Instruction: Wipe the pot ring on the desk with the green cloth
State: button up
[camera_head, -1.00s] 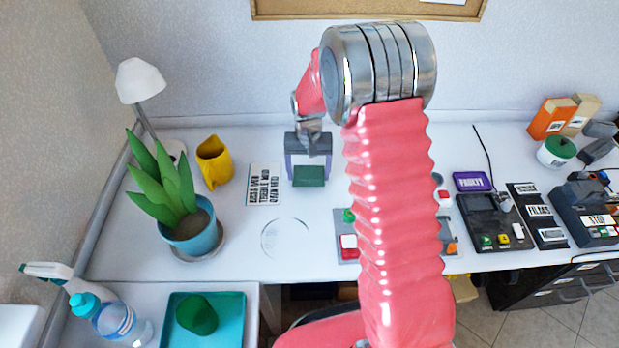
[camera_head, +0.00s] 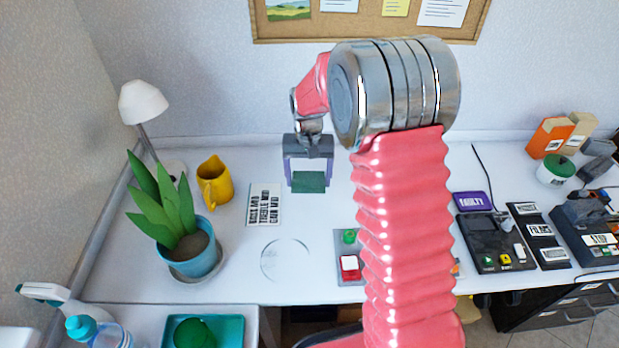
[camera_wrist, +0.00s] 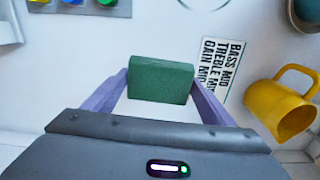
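The green cloth (camera_head: 308,182) is a dark green block-like pad. My gripper (camera_head: 309,178) has its purple fingers against both sides of it, and it appears held just above the desk (camera_head: 225,280). The wrist view shows the cloth (camera_wrist: 161,80) between the fingertips, spanning the gap. The pot ring (camera_head: 285,260) is a faint grey circle on the white desk, nearer the front edge than the cloth and slightly left of it. Only a small arc of the ring (camera_wrist: 205,5) shows at the top of the wrist view.
A lettered card (camera_head: 264,204) lies left of the cloth, beside a yellow jug (camera_head: 215,181). A potted plant (camera_head: 190,255) stands left of the ring. A button box (camera_head: 348,262) sits right of it. My arm hides part of the desk.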

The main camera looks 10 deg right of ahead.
aim_at(312, 184)
jog(key=c, duration=0.4)
jog(key=r+n, duration=0.1)
jog(key=s+r, duration=0.1)
jog(key=r, duration=0.1)
jog(key=s+r+n, duration=0.1)
jog(key=shift+d+r+n, duration=0.2)
jog(key=shift+r+n, duration=0.1)
jog(key=shift+r, duration=0.1)
jog(key=shift+c, duration=0.2)
jog(key=shift+s, duration=0.1)
jog(key=shift+s, duration=0.15)
